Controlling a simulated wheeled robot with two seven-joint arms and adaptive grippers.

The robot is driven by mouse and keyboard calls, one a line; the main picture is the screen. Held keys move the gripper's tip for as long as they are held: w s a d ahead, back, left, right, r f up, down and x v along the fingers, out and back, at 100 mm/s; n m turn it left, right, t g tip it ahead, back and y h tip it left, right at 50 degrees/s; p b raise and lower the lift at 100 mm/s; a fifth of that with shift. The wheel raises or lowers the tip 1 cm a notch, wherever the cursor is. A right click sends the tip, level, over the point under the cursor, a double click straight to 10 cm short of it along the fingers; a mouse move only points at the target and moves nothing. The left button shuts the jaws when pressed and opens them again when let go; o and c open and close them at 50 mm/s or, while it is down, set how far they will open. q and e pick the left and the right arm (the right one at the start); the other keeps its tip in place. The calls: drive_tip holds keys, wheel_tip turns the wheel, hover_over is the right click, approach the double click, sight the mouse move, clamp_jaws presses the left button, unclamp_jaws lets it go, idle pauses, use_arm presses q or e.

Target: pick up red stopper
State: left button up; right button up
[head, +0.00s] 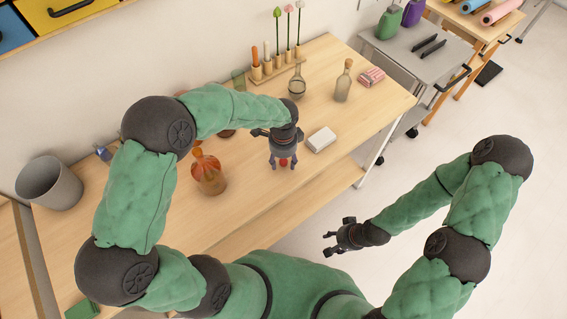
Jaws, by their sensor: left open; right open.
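The red stopper (283,162) is a small red shape on the wooden table (250,210), seen between the fingers of my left gripper (284,165). My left gripper points down over the table and is open, with a finger on each side of the stopper. I cannot tell whether either finger touches it. The gripper body hides what lies just behind. My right gripper (327,243) is open and empty, out past the table's front edge and well away from the stopper.
A white block (321,139) lies just right of my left gripper. An orange bottle (209,175) stands to its left. Behind are a wooden rack (277,68), a flask (297,86) and a clear bottle (343,84). A grey bin (50,185) is far left. The table's front middle is clear.

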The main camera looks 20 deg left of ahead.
use_arm(q)
drive_tip(key=shift+f, duration=0.45)
drive_tip(key=c, duration=0.8)
drive_tip(key=shift+r, duration=0.15)
